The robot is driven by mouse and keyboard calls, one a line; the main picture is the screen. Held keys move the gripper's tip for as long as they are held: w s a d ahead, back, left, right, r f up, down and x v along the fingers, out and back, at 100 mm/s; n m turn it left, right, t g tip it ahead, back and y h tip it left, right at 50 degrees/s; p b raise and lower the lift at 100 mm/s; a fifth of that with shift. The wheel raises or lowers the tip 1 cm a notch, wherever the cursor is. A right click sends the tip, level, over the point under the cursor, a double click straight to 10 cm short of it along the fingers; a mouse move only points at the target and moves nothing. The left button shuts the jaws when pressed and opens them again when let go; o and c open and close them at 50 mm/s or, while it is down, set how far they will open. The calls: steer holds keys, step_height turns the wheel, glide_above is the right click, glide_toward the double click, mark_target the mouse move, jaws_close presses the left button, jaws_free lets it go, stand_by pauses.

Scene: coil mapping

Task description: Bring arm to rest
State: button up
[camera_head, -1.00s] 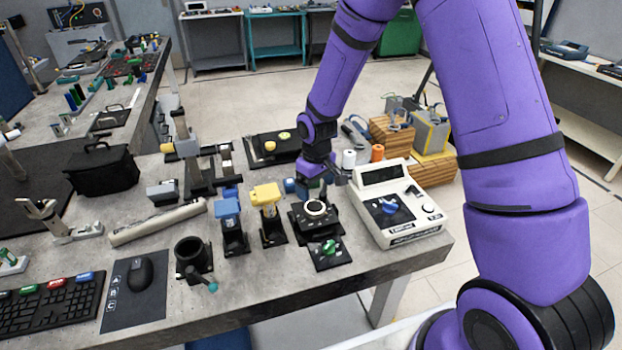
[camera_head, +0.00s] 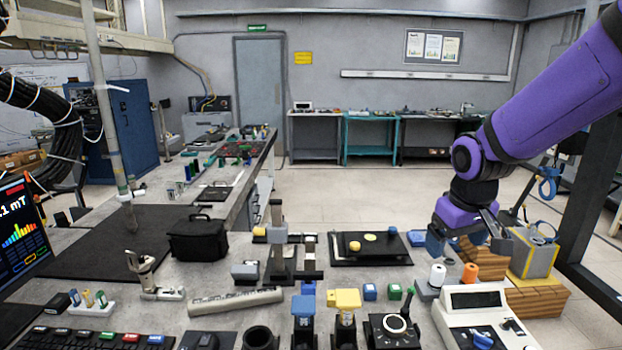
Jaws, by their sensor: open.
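My purple arm reaches in from the right side of the head view. My gripper (camera_head: 467,244) points down, with its dark jaws spread apart and nothing seen between them. It is in the air above the right part of the grey workbench (camera_head: 240,322). In the picture it lies just above the white spool (camera_head: 438,275) and the orange spool (camera_head: 470,273), and in front of the wooden blocks. I cannot tell its exact height.
A white instrument box (camera_head: 484,318) stands at the front right. Beside it are a dark stage with a ring (camera_head: 394,323), a yellow-topped post (camera_head: 344,299) and a blue-topped post (camera_head: 303,306). A black bag (camera_head: 197,240) stands further left. Open floor (camera_head: 340,190) lies behind the bench.

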steer(key=s+d+r+m+t, duration=0.1)
steer(key=s+r, duration=0.4)
steer(key=s, duration=0.5)
steer(key=s+d+r+m+t, duration=0.1)
steer(key=s+d+r, duration=0.1)
steer(key=s+r, duration=0.4)
steer(key=s, duration=0.4)
steer(key=shift+s+d+r+m+t, duration=0.15)
steer(key=shift+s+m+t, duration=0.15)
steer(key=shift+m+t, duration=0.1)
